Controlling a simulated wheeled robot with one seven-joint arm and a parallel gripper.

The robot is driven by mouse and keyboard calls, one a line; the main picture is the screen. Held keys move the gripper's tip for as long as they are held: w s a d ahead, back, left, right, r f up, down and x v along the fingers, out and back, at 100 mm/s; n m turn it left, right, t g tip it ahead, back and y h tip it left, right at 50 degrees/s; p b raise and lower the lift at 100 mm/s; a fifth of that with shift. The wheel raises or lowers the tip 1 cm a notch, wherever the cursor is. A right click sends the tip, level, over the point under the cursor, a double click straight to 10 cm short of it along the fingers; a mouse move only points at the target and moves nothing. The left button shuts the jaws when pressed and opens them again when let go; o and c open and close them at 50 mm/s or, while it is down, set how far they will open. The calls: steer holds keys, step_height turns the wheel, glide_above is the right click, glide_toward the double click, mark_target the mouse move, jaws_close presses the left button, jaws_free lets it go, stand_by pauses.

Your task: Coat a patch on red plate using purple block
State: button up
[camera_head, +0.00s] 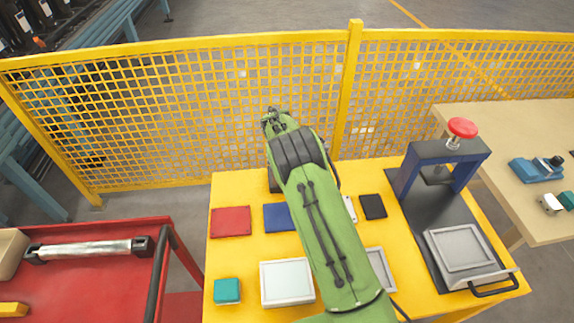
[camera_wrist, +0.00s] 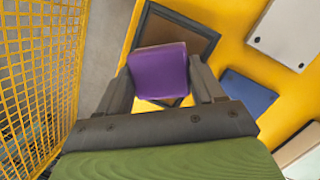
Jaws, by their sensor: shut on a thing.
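In the wrist view my gripper (camera_wrist: 160,74) is shut on the purple block (camera_wrist: 162,66), with one dark finger on each side of it. The block's underside is hidden. Behind it is a dark-framed tray (camera_wrist: 209,36) with a brown inside; I cannot tell the gap between them. In the head view the red plate (camera_head: 231,221) lies flat on the left part of the yellow table (camera_head: 247,252). The red plate is clear of my arm. My gripper and the purple block are hidden behind my green arm in that view.
A blue plate (camera_head: 279,217), a black plate (camera_head: 373,206), a teal block (camera_head: 227,290) and a white tray (camera_head: 287,283) are on the table. A press with a red knob (camera_head: 462,128) stands on the right. A yellow mesh fence (camera_head: 200,110) runs behind.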

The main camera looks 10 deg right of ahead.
steer(key=shift+f+b, duration=0.3)
steer(key=shift+f, duration=0.25)
stand_by(1.0)
step_height(320, 180, up, 7)
steer(key=p, duration=0.5)
steer(key=shift+r, duration=0.15)
stand_by(0.6)
